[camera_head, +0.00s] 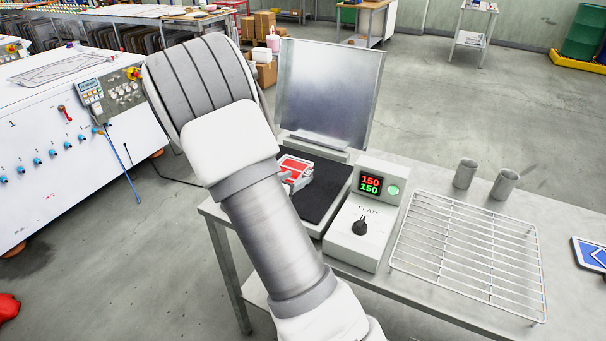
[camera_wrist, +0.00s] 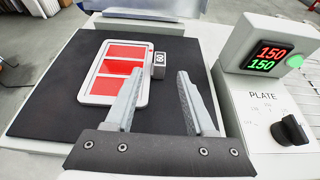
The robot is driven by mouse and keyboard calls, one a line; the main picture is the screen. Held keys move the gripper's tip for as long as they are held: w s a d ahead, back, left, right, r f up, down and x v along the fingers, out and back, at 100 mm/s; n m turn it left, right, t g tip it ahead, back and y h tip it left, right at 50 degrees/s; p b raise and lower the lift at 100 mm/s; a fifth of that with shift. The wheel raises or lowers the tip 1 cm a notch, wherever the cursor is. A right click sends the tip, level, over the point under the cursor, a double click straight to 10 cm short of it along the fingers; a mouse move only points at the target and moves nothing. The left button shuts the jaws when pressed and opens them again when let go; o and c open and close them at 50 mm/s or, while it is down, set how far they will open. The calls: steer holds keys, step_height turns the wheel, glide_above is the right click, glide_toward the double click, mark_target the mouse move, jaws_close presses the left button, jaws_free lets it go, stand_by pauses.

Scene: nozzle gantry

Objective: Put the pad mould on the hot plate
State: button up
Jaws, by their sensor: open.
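A white mould with three red rectangles (camera_wrist: 118,70), seemingly the pad mould, lies flat on the dark hot plate surface (camera_wrist: 60,95). A small grey block marked 60 (camera_wrist: 158,66) is at its right edge. My gripper (camera_wrist: 160,76) is open and empty, with its fingertips just in front of that block; the left finger overlaps the mould's right side in the picture. In the head view the mould (camera_head: 292,166) shows on the plate (camera_head: 328,190), partly hidden by my arm.
The plate's control box (camera_head: 362,215) reads 150 over 150, with a black knob. A raised metal lid (camera_head: 330,90) stands behind the plate. A wire rack (camera_head: 468,255), two metal cups (camera_head: 465,173) and a blue-and-white piece (camera_head: 591,254) are to the right on the bench.

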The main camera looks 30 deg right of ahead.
steer(key=v, duration=0.3)
steer(key=shift+r, duration=0.1)
steer(key=s+a+r+m+g+y, duration=0.2)
steer(key=s+r+m+g+y, duration=0.15)
steer(key=s+r+m, duration=0.85)
steer(key=s+a+r+m+t+y, duration=0.1)
steer(key=s+a+r+m+y, duration=0.1)
steer(key=s+a+m+y, duration=0.2)
steer(key=s+a+r+m+t+y, duration=0.1)
steer(key=s+a+m+y, duration=0.3)
steer(key=s+a+m, duration=0.4)
steer(key=s+a+r, duration=0.1)
steer(key=a, duration=0.2)
steer(key=shift+s+a+r, duration=0.35)
steer(key=shift+s+a, duration=0.05)
steer(key=shift+r, duration=0.1)
steer(key=shift+d, duration=0.1)
